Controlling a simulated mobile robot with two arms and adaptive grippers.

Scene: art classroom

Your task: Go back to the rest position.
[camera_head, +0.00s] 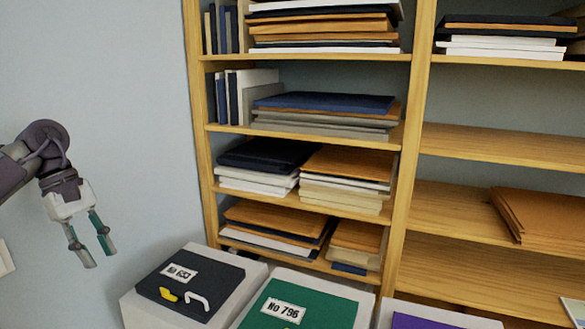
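My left gripper (94,253) hangs at the left of the head view, in front of the bare wall. Its two fingers point down and are spread apart, with nothing between them. It is to the left of a dark case (191,283) labelled No 633, and apart from it. My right gripper is not in this view.
A wooden shelf unit (402,190) holds stacked folders and boards. In front of it, the dark case and a green case (303,304) labelled No 796 lie on pale blocks. A purple item (417,321) is cut off at the bottom edge. Some right-hand shelf space is bare.

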